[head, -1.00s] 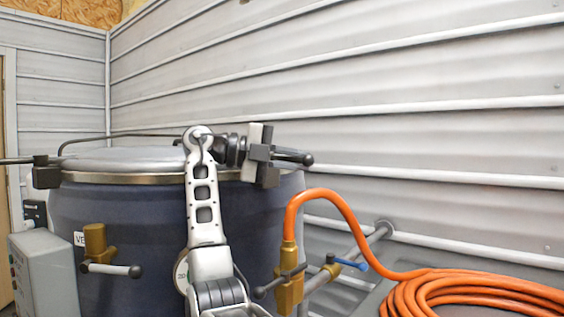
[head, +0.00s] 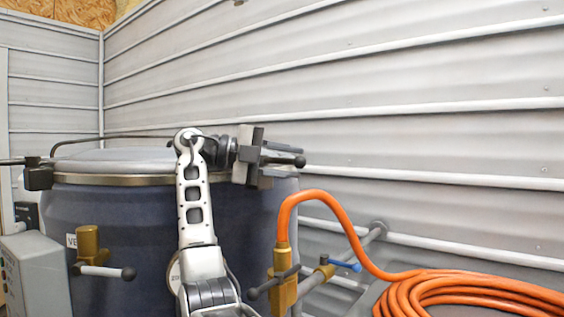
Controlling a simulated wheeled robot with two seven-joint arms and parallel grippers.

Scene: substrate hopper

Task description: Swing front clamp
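The hopper is a dark blue drum (head: 130,220) with a grey lid (head: 115,160) and a metal rim band. A clamp with a dark lever ending in a black ball (head: 299,161) sits at the rim's right side. My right gripper (head: 256,160) is at this clamp, its dark finger blocks above and below the lever. The blocks overlap the clamp, so I cannot tell whether they grip it. Another dark clamp (head: 38,177) sits at the rim's left edge, its lever pointing left. My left gripper is out of view.
A brass valve (head: 88,243) with a ball-ended handle is on the drum's front. An orange hose (head: 330,200) runs from a brass fitting (head: 284,290) to a coil at lower right. A grey control box (head: 35,275) stands at lower left. Ribbed wall panels close the back.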

